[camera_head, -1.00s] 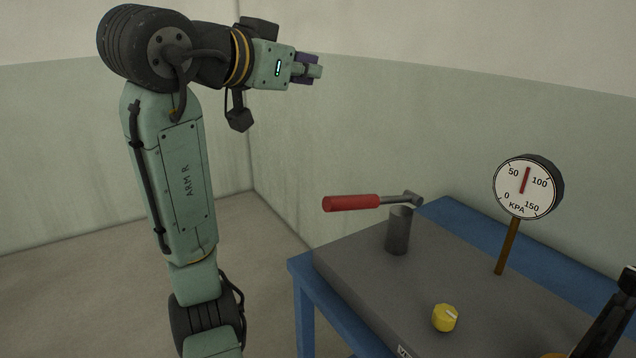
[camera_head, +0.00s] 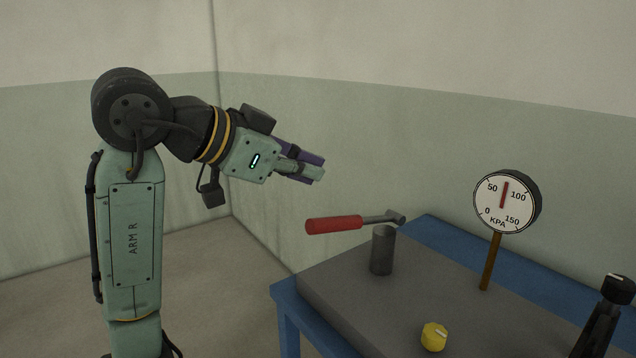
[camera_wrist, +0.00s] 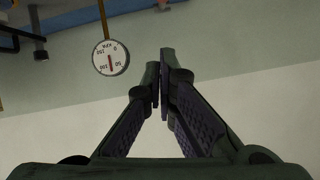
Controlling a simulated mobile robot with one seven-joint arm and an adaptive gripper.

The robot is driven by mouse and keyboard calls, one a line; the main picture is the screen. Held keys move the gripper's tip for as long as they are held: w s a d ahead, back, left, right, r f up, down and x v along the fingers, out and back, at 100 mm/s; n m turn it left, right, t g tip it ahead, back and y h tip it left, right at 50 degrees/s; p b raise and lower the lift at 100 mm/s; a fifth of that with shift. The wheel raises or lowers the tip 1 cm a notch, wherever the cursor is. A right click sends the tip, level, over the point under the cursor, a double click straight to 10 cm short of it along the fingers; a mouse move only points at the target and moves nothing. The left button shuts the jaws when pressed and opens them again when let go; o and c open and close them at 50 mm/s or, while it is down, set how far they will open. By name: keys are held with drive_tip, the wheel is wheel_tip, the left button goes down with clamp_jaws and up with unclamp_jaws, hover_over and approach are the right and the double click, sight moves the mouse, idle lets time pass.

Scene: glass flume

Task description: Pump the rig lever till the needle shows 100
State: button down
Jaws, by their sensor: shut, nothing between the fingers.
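The rig lever has a red handle (camera_head: 333,224) and a grey rod, and stands out to the left, near level, above a grey cylinder (camera_head: 382,252) on the bench. The round white KPA gauge (camera_head: 507,201) stands on a brown post. Its red needle points up, about midway between 50 and 100. The gauge shows upside down in the wrist view (camera_wrist: 110,58). My gripper (camera_head: 318,172) is shut and empty, above the handle and apart from it, pointing right and slightly down. Its fingertips meet in the wrist view (camera_wrist: 161,62).
A yellow knob (camera_head: 434,337) sits at the front of the grey bench block (camera_head: 345,290). The blue table (camera_head: 288,303) is close to the pale wall. The air around my gripper is clear.

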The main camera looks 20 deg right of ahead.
drive_tip(key=p, duration=0.2)
hover_over(336, 225)
drive_tip(key=d, duration=0.1)
wheel_tip(336, 225, down, 4)
drive_tip(key=shift+a+f, duration=0.25)
drive_tip(key=shift+f, duration=0.75)
drive_tip(key=shift+a+f, duration=0.2)
drive_tip(key=shift+f, duration=0.75)
drive_tip(key=f+b, duration=0.1)
drive_tip(key=a+f+h+b, duration=0.1)
drive_tip(key=f+b, duration=0.1)
drive_tip(key=shift+s+t+b, duration=0.2)
drive_tip(key=shift+t+b, duration=0.1)
wheel_tip(336, 225, down, 7)
drive_tip(key=a+t+h+b, duration=0.1)
drive_tip(key=h+b, duration=0.2)
drive_tip(key=b, duration=0.6)
drive_tip(key=shift+s, duration=0.2)
drive_tip(key=shift+f, duration=0.2)
